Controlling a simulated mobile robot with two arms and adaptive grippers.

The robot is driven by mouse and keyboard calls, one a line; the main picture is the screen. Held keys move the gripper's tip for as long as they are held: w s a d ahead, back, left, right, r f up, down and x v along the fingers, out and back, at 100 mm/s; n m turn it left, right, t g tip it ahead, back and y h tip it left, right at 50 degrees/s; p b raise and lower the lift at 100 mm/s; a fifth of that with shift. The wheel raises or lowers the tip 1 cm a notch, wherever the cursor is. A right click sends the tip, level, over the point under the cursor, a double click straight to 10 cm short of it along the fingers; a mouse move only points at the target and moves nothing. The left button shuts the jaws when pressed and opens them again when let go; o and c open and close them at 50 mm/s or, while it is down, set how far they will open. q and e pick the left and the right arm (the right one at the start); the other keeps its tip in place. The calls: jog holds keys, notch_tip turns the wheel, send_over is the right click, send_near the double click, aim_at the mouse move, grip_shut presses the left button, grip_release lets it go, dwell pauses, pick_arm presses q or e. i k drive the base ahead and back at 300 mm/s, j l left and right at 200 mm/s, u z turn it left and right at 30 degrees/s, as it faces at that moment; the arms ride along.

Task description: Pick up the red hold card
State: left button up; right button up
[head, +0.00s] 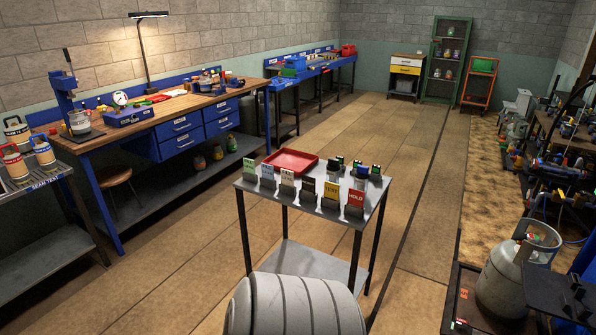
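The red hold card (355,198) stands upright at the right end of a row of cards along the front edge of a small grey table (258,183). It is lettered "HOLD" and sits in a grey holder (352,213). A yellow card (330,194) stands just left of it, then a black card (308,185) and several paler cards. Neither of my grippers shows in the head view.
A red tray (291,161) and several small dark items (360,169) lie behind the cards. A long wooden workbench (170,108) runs along the left wall. A gas cylinder (503,280) stands at lower right. Floor (410,215) is open right of the table.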

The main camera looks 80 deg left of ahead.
aim_at(356, 199)
jog(key=j+u, duration=0.15)
jog(key=u, duration=1.85)
jog(key=i+u, duration=0.1)
jog(key=u, duration=0.15)
